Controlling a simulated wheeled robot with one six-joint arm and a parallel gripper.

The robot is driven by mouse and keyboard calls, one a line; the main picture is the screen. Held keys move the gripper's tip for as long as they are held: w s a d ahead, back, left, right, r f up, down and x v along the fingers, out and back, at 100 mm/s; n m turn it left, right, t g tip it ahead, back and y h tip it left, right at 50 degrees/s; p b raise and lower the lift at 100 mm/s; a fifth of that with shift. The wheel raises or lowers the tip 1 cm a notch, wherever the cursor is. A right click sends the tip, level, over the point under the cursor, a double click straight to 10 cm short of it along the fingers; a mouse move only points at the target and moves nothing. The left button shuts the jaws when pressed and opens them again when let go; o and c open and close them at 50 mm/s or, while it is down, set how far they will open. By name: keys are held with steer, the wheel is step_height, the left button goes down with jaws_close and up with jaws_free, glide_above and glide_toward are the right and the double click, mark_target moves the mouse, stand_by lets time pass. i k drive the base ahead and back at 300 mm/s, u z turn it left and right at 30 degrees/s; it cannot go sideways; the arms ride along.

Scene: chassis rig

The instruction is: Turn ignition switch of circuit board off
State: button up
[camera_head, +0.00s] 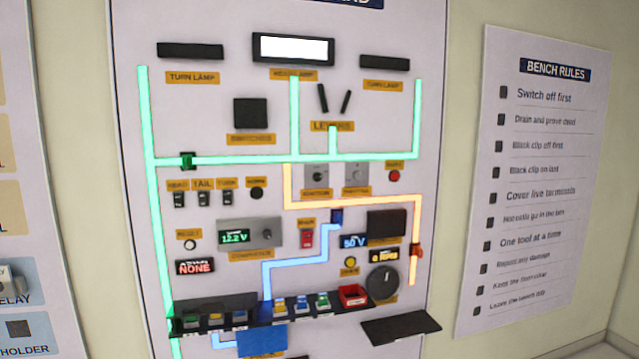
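The circuit board (225,120) is a tall white panel with glowing green, orange and blue lines. The ignition switch (316,174) is a small grey plate with a dark knob, right of the panel's middle, above an orange label that seems to read IGNITION. The knob's exact position is too small to tell. A similar grey plate labelled throttle (356,173) sits just to its right. My gripper is not in view.
A shelf (215,305) with several small coloured items and a red bin (353,296) juts from the lower panel. A dark ledge (400,328) sticks out at lower right. A bench rules poster (545,200) hangs on the right wall. The space before the ignition switch looks clear.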

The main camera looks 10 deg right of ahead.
mark_target(317, 177)
steer(key=u, duration=0.95)
steer(key=i, duration=0.95)
steer(key=z, duration=0.2)
